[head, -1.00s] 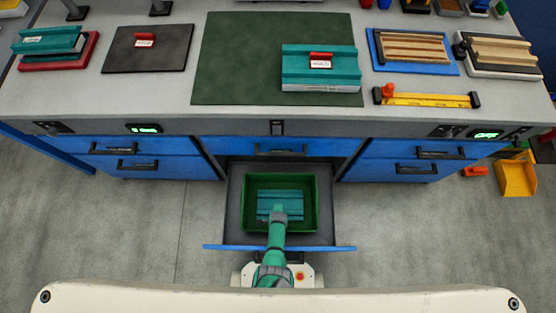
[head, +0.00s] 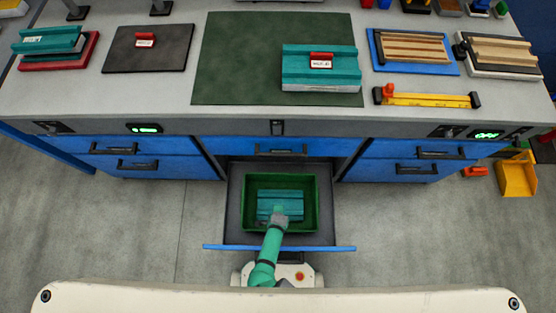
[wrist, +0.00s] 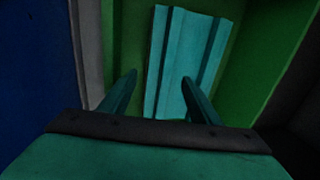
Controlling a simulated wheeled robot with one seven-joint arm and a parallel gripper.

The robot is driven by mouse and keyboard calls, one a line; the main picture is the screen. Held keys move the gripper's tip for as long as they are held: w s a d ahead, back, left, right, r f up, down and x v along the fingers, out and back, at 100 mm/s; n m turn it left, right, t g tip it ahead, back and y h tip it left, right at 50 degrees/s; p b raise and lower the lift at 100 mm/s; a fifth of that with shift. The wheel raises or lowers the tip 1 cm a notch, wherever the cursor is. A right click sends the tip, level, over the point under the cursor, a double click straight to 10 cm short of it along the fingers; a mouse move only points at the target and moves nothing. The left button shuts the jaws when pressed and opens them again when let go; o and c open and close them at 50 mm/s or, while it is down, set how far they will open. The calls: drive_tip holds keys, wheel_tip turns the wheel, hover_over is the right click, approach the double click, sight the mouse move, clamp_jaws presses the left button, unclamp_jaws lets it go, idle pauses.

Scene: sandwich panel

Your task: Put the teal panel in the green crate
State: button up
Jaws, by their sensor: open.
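A teal ribbed panel (head: 281,200) lies inside the green crate (head: 312,194), which sits in the pulled-out drawer. In the wrist view the panel (wrist: 183,50) lies beyond my open fingers (wrist: 158,97), with the crate's green wall (wrist: 262,58) to its right. Another teal panel (head: 318,73), with a red-handled tag, lies on the green mat (head: 240,60), and a third (head: 45,42) on the left.
The open drawer (head: 234,200) has a blue front (head: 225,247) on the near side. A black board (head: 130,58), a blue tray (head: 440,68) with a wooden panel, and a yellow tool (head: 425,99) lie on the bench. The green mat's left half is bare.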

drive_tip(key=v, duration=0.7)
idle(0.6)
drive_tip(key=w+d+r+n+t+h, duration=0.2)
drive_tip(key=d+r, duration=0.2)
drive_tip(key=r, duration=0.1)
drive_tip(key=s+a+r+n+t, duration=0.1)
drive_tip(key=s+r+n+t, duration=0.2)
drive_tip(key=r, duration=1.2)
drive_tip(key=s+a+r+n+t+y, duration=0.1)
drive_tip(key=s+r+n+t, duration=0.3)
drive_tip(key=r, duration=1.2)
drive_tip(key=s+a+r+n+t+y, duration=0.1)
drive_tip(key=s+r+n+t, duration=0.2)
drive_tip(key=r+n, duration=0.6)
wheel_tip(320, 180, up, 7)
drive_tip(key=shift+s+a+f+t, duration=0.1)
drive_tip(key=shift+s+a+t, duration=0.2)
drive_tip(key=shift+s+t, duration=0.1)
drive_tip(key=c, duration=0.6)
drive_tip(key=shift+w, duration=0.2)
drive_tip(key=shift+c, duration=0.3)
